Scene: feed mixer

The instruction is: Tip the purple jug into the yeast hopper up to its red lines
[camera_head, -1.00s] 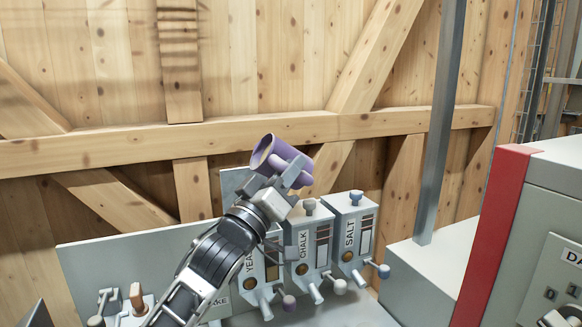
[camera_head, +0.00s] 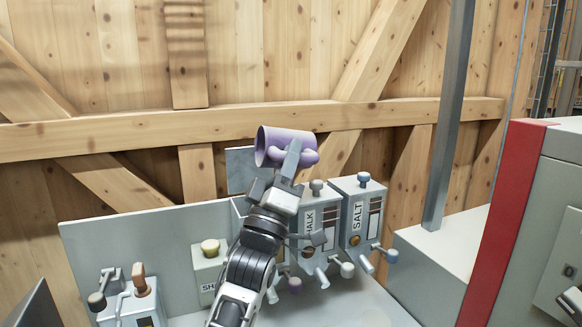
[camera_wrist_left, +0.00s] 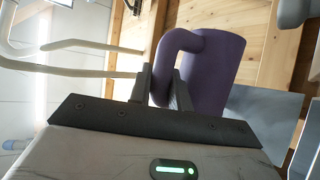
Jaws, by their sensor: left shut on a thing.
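The purple jug (camera_head: 285,147) is in the air in front of the wooden wall, lying roughly on its side with its mouth towards the left. My left gripper (camera_head: 291,165) is shut on its handle. The left wrist view shows the jug (camera_wrist_left: 214,72) with the handle between the fingers (camera_wrist_left: 162,90). The jug's contents are hidden, and no stream shows. The yeast hopper is almost wholly hidden behind my left arm, below the jug. Its purple lever knob (camera_head: 295,285) shows. Its label and red lines cannot be seen. My right gripper is not in view.
The chalk hopper (camera_head: 314,222) and salt hopper (camera_head: 361,215) stand right of my arm. A lever box (camera_head: 130,303) is further left. A grey post (camera_head: 449,120) and red-edged cabinet (camera_head: 505,220) are at the right.

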